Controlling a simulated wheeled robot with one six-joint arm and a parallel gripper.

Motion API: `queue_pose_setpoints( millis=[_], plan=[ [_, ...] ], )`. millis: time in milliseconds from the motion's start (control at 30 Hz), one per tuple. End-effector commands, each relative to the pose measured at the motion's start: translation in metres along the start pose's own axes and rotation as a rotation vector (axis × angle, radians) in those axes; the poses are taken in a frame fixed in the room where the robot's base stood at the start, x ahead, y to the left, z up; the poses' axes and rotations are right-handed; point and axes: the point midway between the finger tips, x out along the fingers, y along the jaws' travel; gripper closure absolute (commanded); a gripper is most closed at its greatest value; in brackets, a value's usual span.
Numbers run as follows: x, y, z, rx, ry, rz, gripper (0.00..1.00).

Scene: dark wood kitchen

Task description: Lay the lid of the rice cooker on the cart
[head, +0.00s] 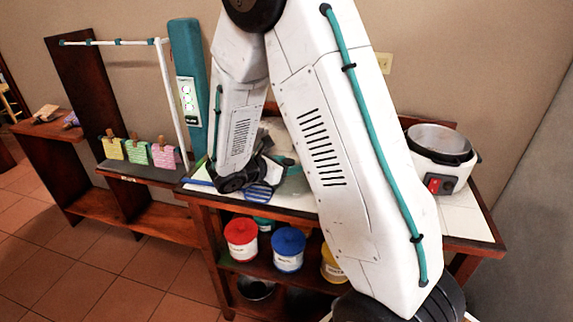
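The rice cooker (438,158) stands on the right of the white-tiled cart top (462,217). It is white with a dark rim and a red switch, and its pot is open with no lid on it. My arm crosses the middle of the view, and my gripper (284,166) is low over the cart top, left of the cooker, mostly hidden behind my arm. A pale, glassy shape (274,130) shows beside it; I cannot tell whether this is the lid or whether it is held. The fingertips are not clear.
A blue striped item (258,193) lies near the cart's front edge. Red (241,239) and blue (288,248) canisters stand on the shelf below. A bench with a white rail (172,95) and coloured cards (138,151) stands left. Tiles right of my arm look clear.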

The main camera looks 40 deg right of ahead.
Motion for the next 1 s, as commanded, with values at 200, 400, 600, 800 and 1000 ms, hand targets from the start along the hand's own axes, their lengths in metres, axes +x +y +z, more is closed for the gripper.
queue_pose_setpoints(
  millis=[200,400,600,800,1000],
  plan=[
    [-0.001,0.000,0.001,0.001,0.000,0.000,0.46],
    [-0.019,0.001,0.001,0.002,0.000,0.005,0.46],
    [-0.062,0.002,0.001,0.002,-0.001,0.007,0.46],
    [-0.100,0.001,0.000,0.001,0.000,0.004,0.46],
    [-0.118,0.000,0.002,0.006,0.001,0.000,0.46]
  ],
)
